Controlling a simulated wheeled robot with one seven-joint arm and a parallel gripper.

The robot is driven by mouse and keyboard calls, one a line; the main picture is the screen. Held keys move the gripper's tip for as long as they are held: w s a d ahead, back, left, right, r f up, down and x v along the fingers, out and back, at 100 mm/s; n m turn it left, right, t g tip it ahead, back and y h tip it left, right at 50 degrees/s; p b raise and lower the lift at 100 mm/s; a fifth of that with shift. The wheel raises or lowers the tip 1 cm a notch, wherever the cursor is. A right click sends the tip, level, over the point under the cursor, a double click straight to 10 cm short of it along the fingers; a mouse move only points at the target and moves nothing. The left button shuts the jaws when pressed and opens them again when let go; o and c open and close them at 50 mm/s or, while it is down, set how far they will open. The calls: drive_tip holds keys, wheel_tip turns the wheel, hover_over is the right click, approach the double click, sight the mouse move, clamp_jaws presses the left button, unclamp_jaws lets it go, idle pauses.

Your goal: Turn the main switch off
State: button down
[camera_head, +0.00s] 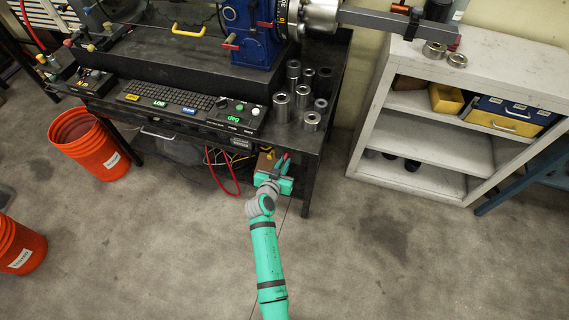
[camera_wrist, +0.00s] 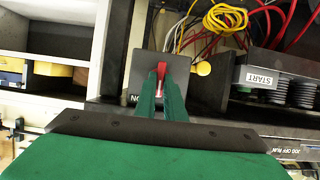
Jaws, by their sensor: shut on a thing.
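The main switch shows in the wrist view as a dark box (camera_wrist: 145,66) with a red handle (camera_wrist: 160,74) on its face. My gripper (camera_wrist: 164,82) has its two green fingers closed on the red handle, which shows between and beyond the fingertips. A partly covered label starting "NO" sits at the box's lower left. In the head view, my gripper (camera_head: 279,165) reaches under the bench's front edge beside its right front leg. There the arm hides most of the switch, and the handle's exact angle is hard to tell.
The bench (camera_head: 306,140) overhangs the spot, with sockets (camera_head: 282,107) and a keyboard (camera_head: 170,97) on top. A grey shelf (camera_head: 408,180) stands right; the floor in front is clear.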

drive_tip(key=shift+w+a+f+n+g+h, duration=0.1)
drive_tip(key=shift+a+n+g+h, duration=0.1)
drive_tip(key=shift+n+h, duration=1.05)
drive_tip(key=shift+w+a+f+n+g+h, duration=0.15)
drive_tip(key=shift+n+h, duration=0.6)
drive_tip(key=shift+n, duration=1)
drive_tip(key=shift+s, duration=0.1)
drive_tip(key=c, duration=1.8)
unclamp_jaws()
drive_tip(key=shift+c, duration=0.2)
drive_tip(key=v, duration=1.1)
